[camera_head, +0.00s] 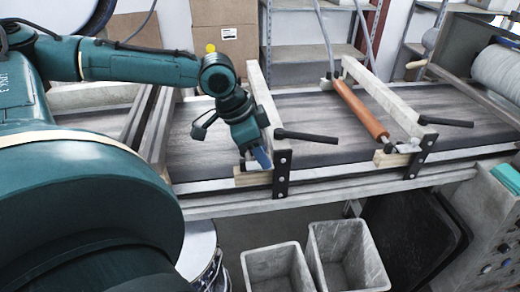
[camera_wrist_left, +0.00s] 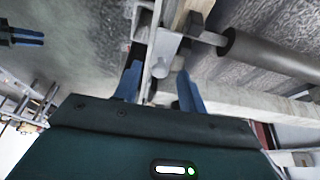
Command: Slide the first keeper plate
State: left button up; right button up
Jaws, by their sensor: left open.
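My left gripper (camera_head: 257,160) hangs at the front rail of the conveyor, beside the first black bolted bracket (camera_head: 281,175). In the left wrist view its two blue fingers (camera_wrist_left: 158,92) are apart. A narrow light metal plate (camera_wrist_left: 162,55), apparently the first keeper plate, lies between them at the end of a dark grey roller (camera_wrist_left: 265,55). I cannot tell whether either finger touches it. In the head view the gripper and arm hide this plate. A dark two-pronged shape at the upper left of the wrist view looks like my right gripper (camera_wrist_left: 22,38); its opening is unclear.
A second station has an orange-brown roller (camera_head: 360,110) and a black bracket (camera_head: 420,155). Black handles (camera_head: 305,136) stick out over the belt (camera_head: 325,115). Two grey bins (camera_head: 345,255) and a dark crate (camera_head: 415,240) stand below the front rail.

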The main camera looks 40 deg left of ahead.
pick_arm(q)
grip_shut()
dwell(0.4)
